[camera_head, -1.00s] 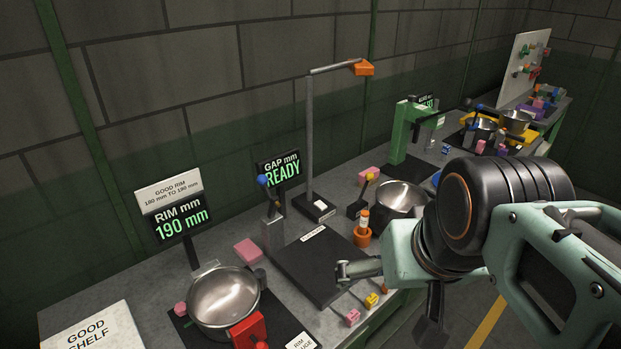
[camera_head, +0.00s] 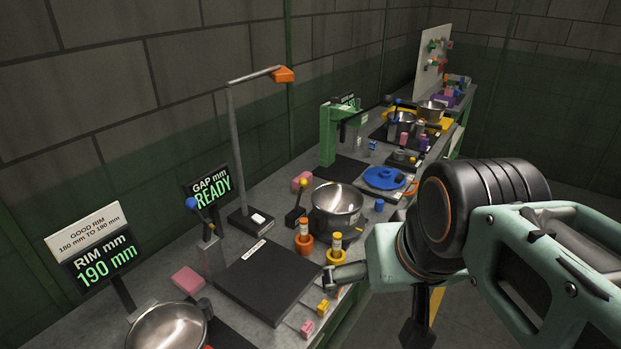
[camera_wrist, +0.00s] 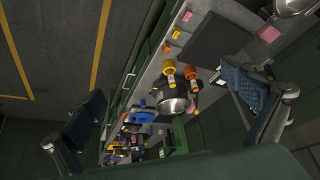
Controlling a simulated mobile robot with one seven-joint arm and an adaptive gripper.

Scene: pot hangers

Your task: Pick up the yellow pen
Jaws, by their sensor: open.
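The yellow pen (camera_head: 337,240) stands upright in a yellow holder (camera_head: 336,257) near the front edge of the bench. An orange pen (camera_head: 304,226) stands in an orange holder (camera_head: 304,245) just left of it. In the wrist view the yellow holder (camera_wrist: 169,67) lies between my fingers, with the orange one (camera_wrist: 189,76) beside it. My gripper (camera_wrist: 168,112) is open and empty, its two fingers wide apart. In the head view a finger of it shows just in front of the yellow holder; the rest is hidden behind my arm.
A steel pot (camera_head: 336,208) stands right behind the holders. A dark flat pad (camera_head: 262,284) lies to their left, with small yellow and pink blocks (camera_head: 307,328) along the front edge. A blue round part (camera_head: 384,178) lies farther back. The aisle floor at right is clear.

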